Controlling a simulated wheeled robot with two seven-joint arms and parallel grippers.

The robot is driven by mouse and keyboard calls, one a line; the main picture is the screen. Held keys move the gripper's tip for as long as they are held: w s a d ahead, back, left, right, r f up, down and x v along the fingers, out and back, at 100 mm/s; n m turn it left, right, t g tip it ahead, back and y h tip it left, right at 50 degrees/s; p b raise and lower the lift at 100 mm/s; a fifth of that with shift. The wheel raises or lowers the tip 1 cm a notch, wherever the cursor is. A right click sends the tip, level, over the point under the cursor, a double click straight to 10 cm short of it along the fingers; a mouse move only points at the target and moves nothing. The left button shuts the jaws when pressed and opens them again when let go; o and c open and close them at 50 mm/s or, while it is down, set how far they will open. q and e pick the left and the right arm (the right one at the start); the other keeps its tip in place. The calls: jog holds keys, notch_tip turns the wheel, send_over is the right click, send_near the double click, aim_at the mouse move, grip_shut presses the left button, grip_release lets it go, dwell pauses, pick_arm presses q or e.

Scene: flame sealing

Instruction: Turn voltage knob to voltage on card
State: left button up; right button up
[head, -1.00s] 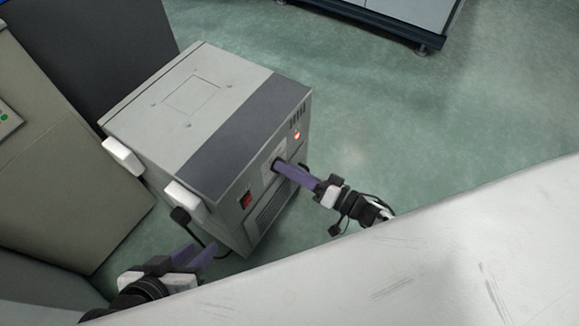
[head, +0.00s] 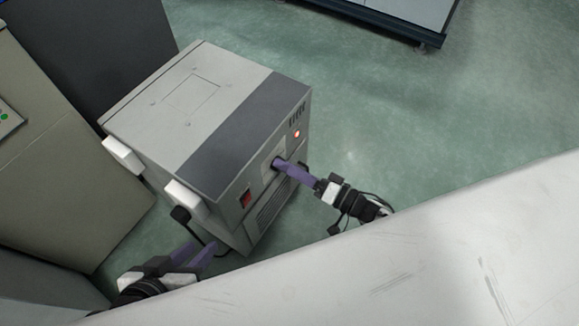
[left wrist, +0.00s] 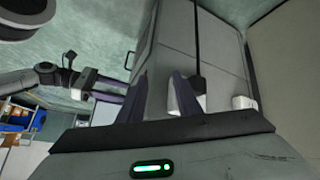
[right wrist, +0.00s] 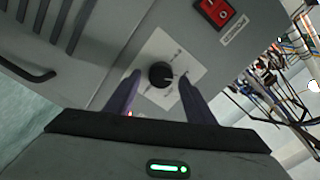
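The voltage knob (right wrist: 160,74) is a round black knob on a pale dial plate (right wrist: 185,58) on the front of a grey machine (head: 225,110). The dial markings are too small to read. My right gripper (right wrist: 158,82) is open, its two purple fingers on either side of the knob; I cannot tell whether they touch it. In the head view the right gripper (head: 280,165) reaches the machine's front and hides the knob. My left gripper (head: 204,250) is open and empty near the machine's lower left side; it also shows in the left wrist view (left wrist: 160,78). I see no separate card.
A red switch (right wrist: 216,12) sits on the machine's front, and an orange lamp (head: 296,134) glows near its top right. White brackets (head: 122,156) stick out of its left side. A black cord (head: 183,222) hangs low. Beige cabinets (head: 60,150) stand left; green floor lies right.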

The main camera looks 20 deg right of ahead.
pick_arm(q)
jog(key=shift+a+r+n+t+p, duration=0.4)
jog(key=shift+a+r+t+p, duration=0.15)
jog(key=shift+p, duration=0.4)
pick_arm(e)
jog(key=v, duration=1)
jog(key=shift+s+d, duration=0.1)
